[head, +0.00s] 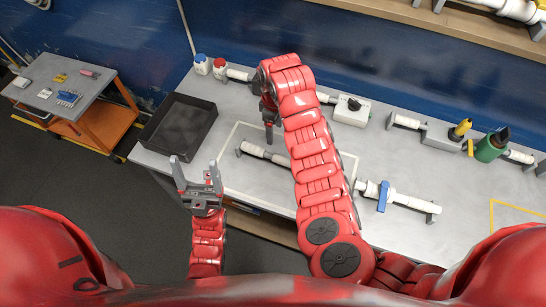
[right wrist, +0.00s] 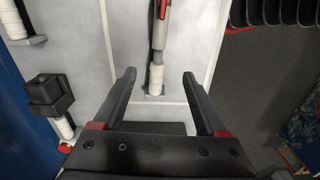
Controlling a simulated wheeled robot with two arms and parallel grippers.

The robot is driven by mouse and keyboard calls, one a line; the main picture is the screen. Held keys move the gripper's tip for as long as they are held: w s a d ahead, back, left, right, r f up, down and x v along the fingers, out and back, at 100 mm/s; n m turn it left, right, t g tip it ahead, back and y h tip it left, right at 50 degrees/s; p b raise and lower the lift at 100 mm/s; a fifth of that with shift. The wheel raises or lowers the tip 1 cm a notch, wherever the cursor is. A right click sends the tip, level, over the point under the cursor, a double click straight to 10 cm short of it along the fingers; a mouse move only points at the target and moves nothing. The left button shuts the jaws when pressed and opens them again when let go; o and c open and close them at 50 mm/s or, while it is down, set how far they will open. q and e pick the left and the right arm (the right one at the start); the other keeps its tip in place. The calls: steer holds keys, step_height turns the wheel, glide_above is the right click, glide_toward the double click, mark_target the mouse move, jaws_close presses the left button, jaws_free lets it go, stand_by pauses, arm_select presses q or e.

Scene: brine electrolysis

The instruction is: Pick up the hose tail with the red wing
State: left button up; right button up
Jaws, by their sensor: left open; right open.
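The hose tail (right wrist: 157,62) with the red wing (right wrist: 163,10) lies on the table in the right wrist view, its white end between my open fingertips in the picture. In the head view, its white left part (head: 262,152) shows inside the taped rectangle; my right arm hides the wing. My right gripper (head: 269,130) is open and points down near the tail's left part; it also shows in the right wrist view (right wrist: 158,76). I see no contact with the tail. My left gripper (head: 197,178) is open and empty at the table's front edge.
A black tray (head: 153,139) stands at the table's left. A blue-winged fitting (head: 383,196) lies right of my arm.

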steer(key=b, duration=0.6)
glide_above(275, 156)
step_height(275, 156, down, 10)
steer(key=shift+w+a+r, duration=0.1)
steer(key=shift+r, duration=0.05)
steer(key=shift+f, duration=0.6)
steer(key=shift+f+p, duration=0.15)
steer(key=shift+p, duration=0.3)
step_height(275, 156, down, 3)
steer(key=shift+p, duration=1.15)
steer(key=shift+f, duration=1)
jaws_close()
